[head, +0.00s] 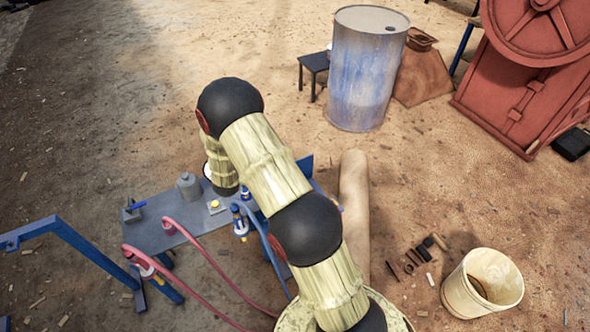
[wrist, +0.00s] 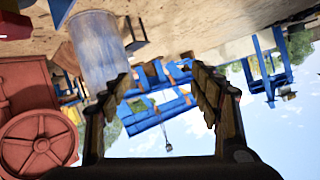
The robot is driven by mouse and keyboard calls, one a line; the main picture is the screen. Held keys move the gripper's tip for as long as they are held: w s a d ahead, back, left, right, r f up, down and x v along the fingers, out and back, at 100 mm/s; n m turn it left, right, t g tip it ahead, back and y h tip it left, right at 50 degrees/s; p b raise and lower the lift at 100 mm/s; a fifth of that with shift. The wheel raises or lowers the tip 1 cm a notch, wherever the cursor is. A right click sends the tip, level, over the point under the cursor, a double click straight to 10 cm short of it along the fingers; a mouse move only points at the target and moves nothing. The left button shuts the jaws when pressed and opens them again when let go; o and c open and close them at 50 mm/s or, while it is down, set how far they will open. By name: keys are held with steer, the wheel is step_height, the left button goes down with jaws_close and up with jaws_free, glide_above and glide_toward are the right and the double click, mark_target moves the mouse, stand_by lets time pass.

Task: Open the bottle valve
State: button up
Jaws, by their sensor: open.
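No part is clearly recognisable as the bottle valve. In the head view a small grey bottle-like can (head: 188,187) stands on a grey bench (head: 155,232). Blue and yellow fittings (head: 240,222) with a blue hose stand at the bench's right side, partly beside my arm. A red hose (head: 200,250) joins a fitting at the front. My gripper is hidden behind my arm in the head view. In the wrist view my gripper (wrist: 160,88) has its two fingers spread apart with nothing between them; blue framework shows beyond, at a distance. The wrist picture appears upside down.
A blue-grey drum (head: 366,75) stands behind, beside a small black stool (head: 314,65). A red crusher (head: 530,90) is at the right. A cream bucket (head: 485,285) and small loose tools are at the lower right. A blue frame (head: 85,255) is at the left.

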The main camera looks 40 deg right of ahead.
steer(key=s+d+f+m+g+h+p, duration=0.1)
steer(key=s+d+f+g+h, duration=0.1)
steer(key=s+d+f+h, duration=0.45)
steer(key=s+d+f+m+g+h, duration=0.1)
steer(key=s+d+f, duration=0.2)
steer(key=s+f, duration=0.6)
steer(key=x, duration=0.7)
steer(key=shift+r, duration=0.25)
steer(key=c, duration=0.3)
steer(key=c, duration=0.8)
steer(key=shift+c, duration=0.4)
